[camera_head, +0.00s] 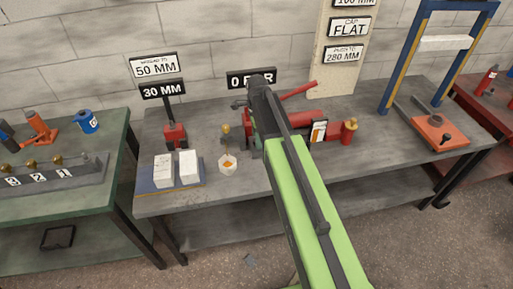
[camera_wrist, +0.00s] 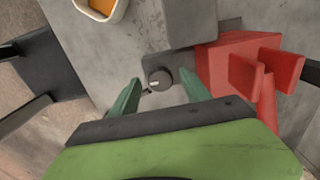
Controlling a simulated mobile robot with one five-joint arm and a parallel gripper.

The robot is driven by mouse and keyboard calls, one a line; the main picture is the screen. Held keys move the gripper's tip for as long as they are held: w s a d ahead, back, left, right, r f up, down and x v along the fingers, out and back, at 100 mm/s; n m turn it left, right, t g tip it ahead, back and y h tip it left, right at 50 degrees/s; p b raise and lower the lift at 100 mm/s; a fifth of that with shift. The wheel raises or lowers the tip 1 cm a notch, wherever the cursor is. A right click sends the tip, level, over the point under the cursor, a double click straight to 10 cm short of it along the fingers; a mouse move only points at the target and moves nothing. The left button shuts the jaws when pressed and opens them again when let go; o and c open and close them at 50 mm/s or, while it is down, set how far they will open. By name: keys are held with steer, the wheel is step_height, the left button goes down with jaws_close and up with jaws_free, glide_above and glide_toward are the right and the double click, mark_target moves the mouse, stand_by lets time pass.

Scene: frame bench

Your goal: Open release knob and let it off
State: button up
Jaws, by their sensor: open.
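In the wrist view the release knob (camera_wrist: 160,80), a small dark round knob with a light mark, sits on a dark grey block beside the red pump body (camera_wrist: 228,65). My gripper (camera_wrist: 158,78) is open, with one green finger on each side of the knob. Whether either finger touches the knob I cannot tell. In the head view the red pump (camera_head: 305,121) lies on the grey bench, with its red lever (camera_head: 300,90) slanting up to the right. My arm hides the knob and much of the pump's left end there.
A white cup (camera_head: 228,168) with orange contents stands left of my arm; it also shows in the wrist view (camera_wrist: 118,13). Two white blocks (camera_head: 163,170) rest on a blue plate further left. A blue press frame (camera_head: 405,55) stands right. A partly covered "0 BAR" sign (camera_head: 238,80) is behind.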

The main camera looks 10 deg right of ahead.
steer(key=shift+f, duration=0.55)
steer(key=shift+r, duration=0.1)
